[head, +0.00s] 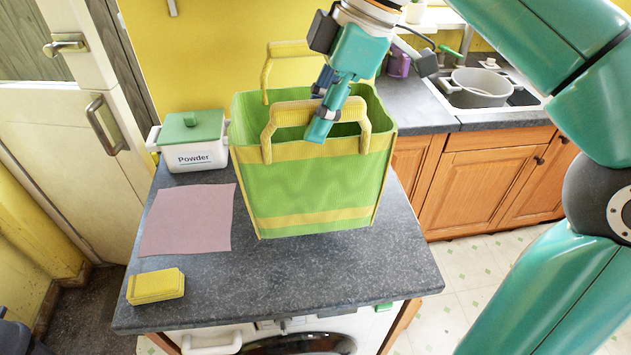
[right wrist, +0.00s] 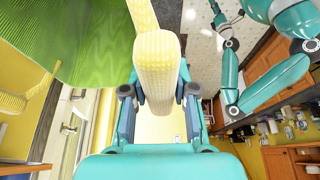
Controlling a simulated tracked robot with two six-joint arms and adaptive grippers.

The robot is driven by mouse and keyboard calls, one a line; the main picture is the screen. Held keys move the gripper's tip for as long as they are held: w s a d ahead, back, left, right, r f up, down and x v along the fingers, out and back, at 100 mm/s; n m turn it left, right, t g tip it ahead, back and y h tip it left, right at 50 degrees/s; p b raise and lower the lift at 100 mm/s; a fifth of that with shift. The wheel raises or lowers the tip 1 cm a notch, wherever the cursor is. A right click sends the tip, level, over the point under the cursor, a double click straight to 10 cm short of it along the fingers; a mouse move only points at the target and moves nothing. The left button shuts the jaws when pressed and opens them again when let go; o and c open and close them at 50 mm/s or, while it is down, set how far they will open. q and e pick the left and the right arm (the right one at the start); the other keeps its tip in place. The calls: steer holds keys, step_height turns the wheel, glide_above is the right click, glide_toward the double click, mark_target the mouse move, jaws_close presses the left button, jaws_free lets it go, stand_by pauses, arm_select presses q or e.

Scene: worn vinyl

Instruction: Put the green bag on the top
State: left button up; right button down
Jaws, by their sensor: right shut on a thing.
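The green bag (head: 318,190) has yellow bands and two yellow handles. In the head view it stands upright on the dark speckled top (head: 300,278) over a washing machine; I cannot tell whether its base bears fully on it. My right gripper (head: 325,112) is shut on the bag's near yellow handle. In the right wrist view the handle (right wrist: 157,75) lies between the gripper's fingers (right wrist: 160,100), and the bag's green side (right wrist: 85,45) fills the upper left. The bag's inside is mostly hidden. My left gripper is not in view.
A white powder box with a green lid (head: 195,145) stands left of the bag. A pink cloth (head: 188,220) and a yellow sponge-like block (head: 156,286) lie on the top's left side. The front right of the top is clear. A sink with a pot (head: 478,88) is behind right.

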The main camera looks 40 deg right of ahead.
mark_target(360, 100)
step_height(360, 100, down, 10)
steer(key=b, duration=0.1)
steer(key=shift+s, duration=0.15)
steer(key=c, duration=0.9)
jaws_free()
steer(key=p+v, duration=0.1)
steer(key=v, duration=1.1)
